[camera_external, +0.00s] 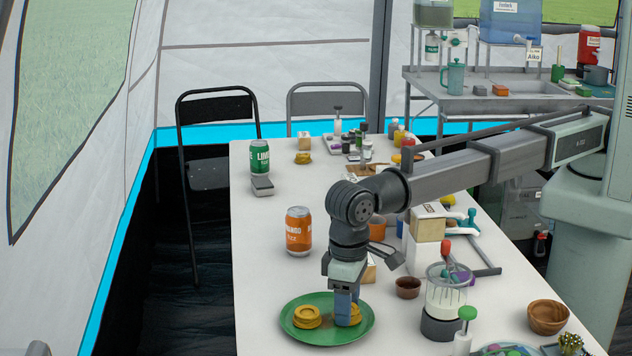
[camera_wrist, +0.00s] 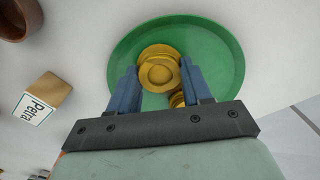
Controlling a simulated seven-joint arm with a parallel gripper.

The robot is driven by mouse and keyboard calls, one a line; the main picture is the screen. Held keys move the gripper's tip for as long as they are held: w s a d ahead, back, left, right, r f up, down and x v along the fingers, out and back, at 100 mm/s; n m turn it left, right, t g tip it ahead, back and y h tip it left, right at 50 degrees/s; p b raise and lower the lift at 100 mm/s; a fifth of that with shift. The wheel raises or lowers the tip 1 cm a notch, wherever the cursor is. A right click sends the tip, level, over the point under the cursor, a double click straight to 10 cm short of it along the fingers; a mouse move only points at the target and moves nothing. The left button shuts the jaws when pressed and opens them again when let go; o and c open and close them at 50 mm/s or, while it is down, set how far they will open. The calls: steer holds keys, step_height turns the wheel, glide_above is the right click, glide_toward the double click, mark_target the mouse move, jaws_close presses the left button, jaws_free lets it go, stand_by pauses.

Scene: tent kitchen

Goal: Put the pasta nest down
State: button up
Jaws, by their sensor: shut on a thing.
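My gripper (camera_external: 345,318) points down over the right part of a green plate (camera_external: 298,337). It is shut on a yellow pasta nest (camera_wrist: 159,74), which sits between the blue fingertips in the wrist view. In the external view the held nest (camera_external: 356,315) is partly hidden by the fingers. It is low over the plate; I cannot tell if it touches. A second yellow nest (camera_external: 307,317) lies on the plate to the left, and in the wrist view it is mostly hidden behind the gripper.
A wooden block (camera_wrist: 48,95) with a name label and a brown bowl (camera_external: 407,287) stand close by. The table left of the can is clear.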

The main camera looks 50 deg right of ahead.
steer(key=shift+f, duration=0.1)
steer(key=o, duration=1)
steer(key=shift+o, duration=0.2)
step_height(320, 180, up, 12)
steer(key=shift+r, duration=0.2)
